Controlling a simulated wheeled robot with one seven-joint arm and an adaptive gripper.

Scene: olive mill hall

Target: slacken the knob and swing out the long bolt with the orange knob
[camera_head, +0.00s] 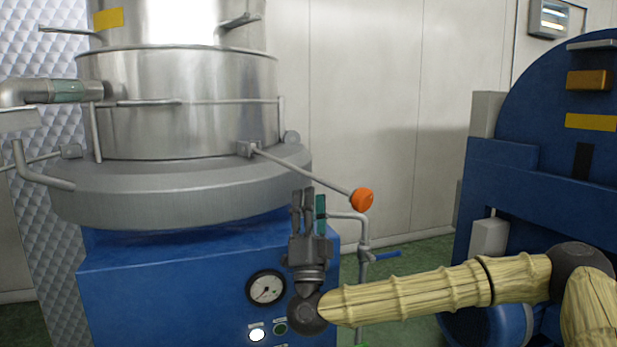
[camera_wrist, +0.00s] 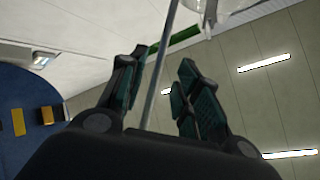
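The long bolt (camera_head: 300,172) is a thin grey rod. It slopes down to the right from a bracket on the rim of the steel vessel's base, and the round orange knob (camera_head: 362,200) sits on its outer end. My gripper (camera_head: 308,192) points up, with its fingertips just below the bolt and left of the knob in the head view. In the wrist view my gripper (camera_wrist: 160,78) is open, and a thin grey rod (camera_wrist: 160,70) runs through the gap between the fingers. I cannot tell whether this rod touches them. The knob is not visible in the wrist view.
The steel vessel (camera_head: 180,105) stands on a blue cabinet (camera_head: 170,290) with a dial gauge (camera_head: 266,288). A bent grey pipe (camera_head: 362,230) with a blue lever (camera_head: 385,256) is close right of my gripper. A blue machine (camera_head: 545,190) stands at the right. Wall lies behind.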

